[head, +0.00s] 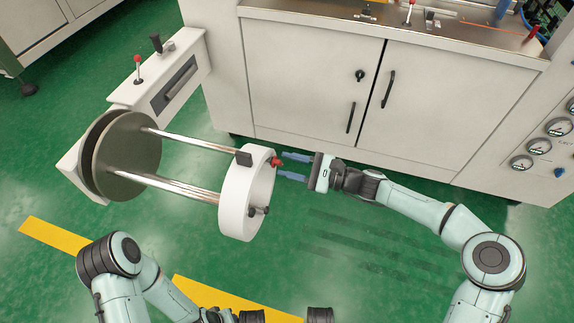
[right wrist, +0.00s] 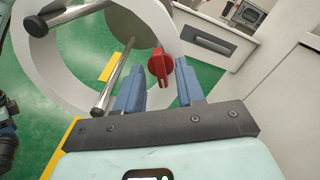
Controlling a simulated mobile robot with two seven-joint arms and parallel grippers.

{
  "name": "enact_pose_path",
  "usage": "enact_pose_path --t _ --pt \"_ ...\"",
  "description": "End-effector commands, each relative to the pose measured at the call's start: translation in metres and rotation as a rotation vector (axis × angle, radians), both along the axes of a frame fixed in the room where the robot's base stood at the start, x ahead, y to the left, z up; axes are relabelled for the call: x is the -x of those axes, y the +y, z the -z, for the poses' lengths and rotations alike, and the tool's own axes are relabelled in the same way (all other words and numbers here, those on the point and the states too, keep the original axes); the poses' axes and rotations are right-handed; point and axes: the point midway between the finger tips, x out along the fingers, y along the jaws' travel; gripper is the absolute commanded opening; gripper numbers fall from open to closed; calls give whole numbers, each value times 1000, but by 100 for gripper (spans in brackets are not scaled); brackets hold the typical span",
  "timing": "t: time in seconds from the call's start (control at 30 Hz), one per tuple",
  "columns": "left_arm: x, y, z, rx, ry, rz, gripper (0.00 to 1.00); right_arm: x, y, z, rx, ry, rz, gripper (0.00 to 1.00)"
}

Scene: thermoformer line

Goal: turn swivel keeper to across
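The swivel keeper looks to be the red knob (head: 277,161) on the face of a white ring (head: 232,205) at the end of two steel rods. In the right wrist view the red knob (right wrist: 160,65) shows a raised bar running roughly up and down the picture. My right gripper (head: 281,166) is open in front of the ring face. Its two blue fingers stand either side of the knob in the right wrist view, with gaps and no clear contact.
A grey disc (head: 128,158) stands behind on the rods, beside a white bracket (head: 160,75) with a red-tipped lever. A white cabinet (head: 310,80) stands behind. Green floor is clear below the right arm.

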Motion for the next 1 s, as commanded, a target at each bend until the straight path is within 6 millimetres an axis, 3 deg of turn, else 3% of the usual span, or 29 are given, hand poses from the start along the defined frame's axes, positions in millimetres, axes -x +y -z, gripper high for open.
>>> enact_pose_path --t 0.4,0.43,0.53,1.0 --pt "6 1 4 1 18 -2 43 -3 10 -1 1 0 0 38" --pt "6 1 4 1 18 -2 43 -3 10 -1 1 0 0 32" --pt "5 1 4 1 18 -2 43 -3 9 0 1 0 0 0" --pt "1 0 0 1 3 0 43 -3 9 -1 20 -61 1 0"
